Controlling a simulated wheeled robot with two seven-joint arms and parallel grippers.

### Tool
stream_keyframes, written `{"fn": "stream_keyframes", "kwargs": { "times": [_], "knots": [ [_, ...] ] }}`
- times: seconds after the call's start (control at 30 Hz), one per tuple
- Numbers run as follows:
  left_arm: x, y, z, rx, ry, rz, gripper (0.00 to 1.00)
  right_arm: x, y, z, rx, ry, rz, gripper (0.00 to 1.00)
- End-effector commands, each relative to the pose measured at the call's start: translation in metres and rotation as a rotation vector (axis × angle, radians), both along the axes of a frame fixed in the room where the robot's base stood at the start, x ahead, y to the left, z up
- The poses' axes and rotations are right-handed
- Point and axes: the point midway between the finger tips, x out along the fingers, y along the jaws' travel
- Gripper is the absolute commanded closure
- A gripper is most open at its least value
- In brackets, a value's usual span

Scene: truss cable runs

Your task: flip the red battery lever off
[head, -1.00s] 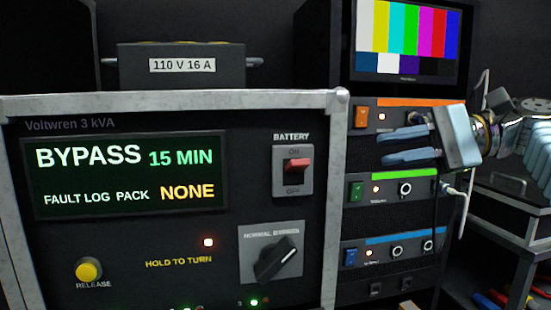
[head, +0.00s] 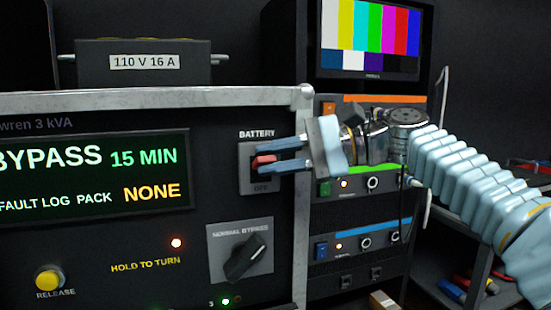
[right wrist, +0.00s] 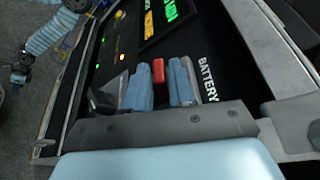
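The red battery lever (head: 264,159) sits on a grey switch plate (head: 246,180) under the BATTERY label. It stands toward the upper part of the plate, above the OFF mark; ON is hidden. My right gripper (head: 277,156) is at the plate, one blue finger above the lever and one below. In the right wrist view the red lever (right wrist: 158,71) lies between the two fingers (right wrist: 159,85), with narrow gaps; contact is unclear. The fingers are still spread. My left arm shows at the upper left there; its gripper (right wrist: 18,72) is small and unclear.
Below the lever is the NORMAL BYPASS rotary knob (head: 246,256). A yellow RELEASE button (head: 49,278) is at the lower left. The display (head: 95,178) reads BYPASS, 15 MIN and NONE. A metal case edge (head: 302,200) and rack modules (head: 365,186) stand right of the panel.

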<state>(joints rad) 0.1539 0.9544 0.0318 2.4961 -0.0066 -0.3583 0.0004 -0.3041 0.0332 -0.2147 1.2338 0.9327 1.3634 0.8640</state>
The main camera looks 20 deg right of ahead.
Motion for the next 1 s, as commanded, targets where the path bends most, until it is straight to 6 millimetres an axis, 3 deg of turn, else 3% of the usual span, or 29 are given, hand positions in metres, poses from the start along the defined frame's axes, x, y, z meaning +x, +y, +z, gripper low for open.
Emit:
{"fn": "stream_keyframes", "kwargs": {
  "times": [0.13,0.3,0.67,1.0],
  "knots": [
    [0.000,0.000,0.000,0.000,0.000,0.000,1.00,0.000,0.000,0.000,0.000,0.000,0.000,0.78],
    [0.000,0.000,0.000,0.000,0.000,0.000,1.00,0.000,0.000,0.000,0.000,0.000,0.000,1.00],
    [0.000,0.000,-0.009,0.000,-0.001,0.001,1.00,-0.001,-0.001,-0.004,0.001,-0.036,-0.001,1.00],
    [0.000,0.002,-0.050,0.004,-0.001,0.007,1.00,-0.006,0.000,-0.020,0.009,-0.252,0.001,1.00]
  ]
}}
